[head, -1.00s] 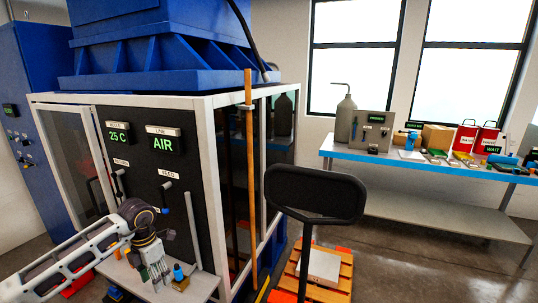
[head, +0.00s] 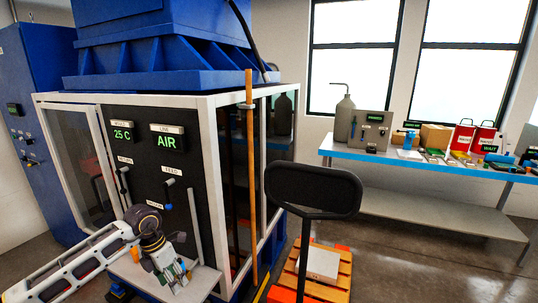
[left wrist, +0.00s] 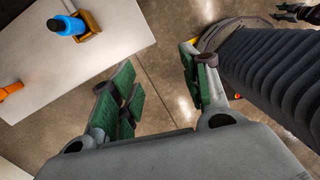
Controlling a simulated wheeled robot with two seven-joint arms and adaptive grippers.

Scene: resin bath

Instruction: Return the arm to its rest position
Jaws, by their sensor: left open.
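My left gripper (head: 172,277) is at the lower left of the head view, in front of the cabinet's black panel and over the pale bench (head: 203,283). Its fingers point down and tilt right. In the left wrist view the two green-padded fingers of the gripper (left wrist: 162,88) stand wide apart with only floor between them. It is open and empty. The bench (left wrist: 50,65) lies to the left of the fingers there, with a blue bottle (left wrist: 66,25) in a tan holder and an orange item (left wrist: 10,90).
The white-framed cabinet (head: 148,98) with two levers stands close behind my gripper. A dark panel on a post (head: 313,188) and a wooden pallet (head: 335,288) stand right of it. A blue-edged table (head: 425,168) holds several items at the back right.

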